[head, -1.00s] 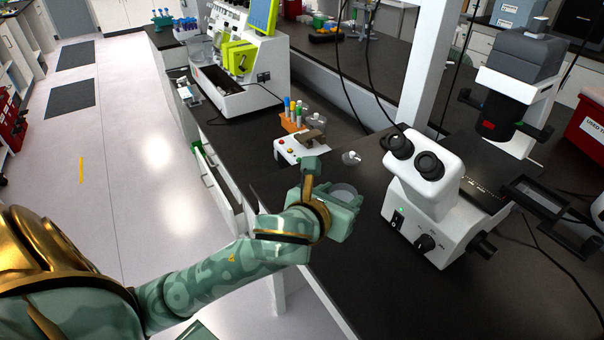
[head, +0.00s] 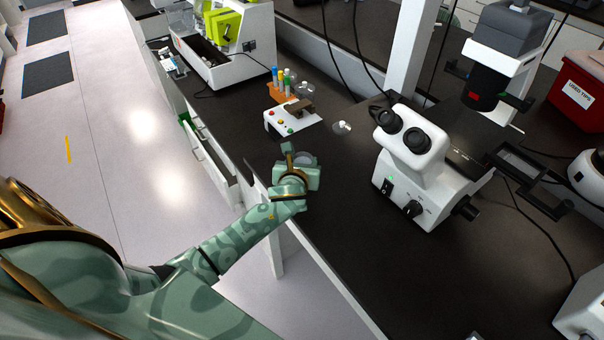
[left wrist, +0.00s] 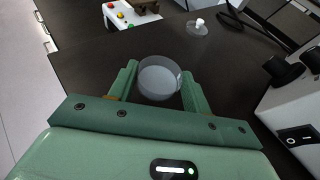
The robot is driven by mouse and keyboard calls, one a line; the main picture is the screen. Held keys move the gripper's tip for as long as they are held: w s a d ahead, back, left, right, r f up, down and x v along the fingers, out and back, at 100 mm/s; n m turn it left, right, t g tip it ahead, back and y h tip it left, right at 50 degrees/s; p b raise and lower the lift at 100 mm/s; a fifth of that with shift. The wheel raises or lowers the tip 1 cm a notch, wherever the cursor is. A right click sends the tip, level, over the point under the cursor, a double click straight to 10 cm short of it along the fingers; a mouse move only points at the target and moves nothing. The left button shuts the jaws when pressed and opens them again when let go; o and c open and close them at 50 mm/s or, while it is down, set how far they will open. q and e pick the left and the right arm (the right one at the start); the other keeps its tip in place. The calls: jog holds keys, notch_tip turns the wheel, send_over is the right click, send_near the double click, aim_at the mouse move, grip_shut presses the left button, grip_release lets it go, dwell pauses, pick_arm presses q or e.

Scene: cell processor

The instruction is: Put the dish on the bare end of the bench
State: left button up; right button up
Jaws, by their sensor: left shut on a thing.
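A clear round dish (left wrist: 159,78) sits between the two fingers of my left gripper in the left wrist view. The fingers lie on either side of the dish, and the gripper is shut on it. In the head view my left gripper (head: 304,160) is over the dark bench (head: 345,210), near its left edge and left of the microscope. The dish shows only partly there. I cannot tell its height above the bench. My right gripper is not in view.
A white microscope (head: 415,160) stands to the right. A small device with coloured buttons (head: 290,122) and an orange tube rack (head: 283,92) stand beyond my gripper. A small clear item (head: 341,127) lies beside them. The near bench surface looks clear.

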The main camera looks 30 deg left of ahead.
pick_arm(q)
jog(key=shift+w+a+f, duration=0.35)
jog(key=shift+w+f, duration=0.05)
jog(key=shift+f, duration=0.2)
notch_tip(320, 180, down, 3)
jog(key=shift+r+b, duration=0.15)
jog(key=shift+b, duration=0.7)
jog(key=shift+f, duration=0.35)
jog(key=shift+w+r, duration=0.1)
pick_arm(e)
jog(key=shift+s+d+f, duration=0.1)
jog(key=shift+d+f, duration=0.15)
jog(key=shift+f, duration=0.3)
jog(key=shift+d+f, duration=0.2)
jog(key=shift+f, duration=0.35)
pick_arm(q)
jog(key=o, duration=1.4)
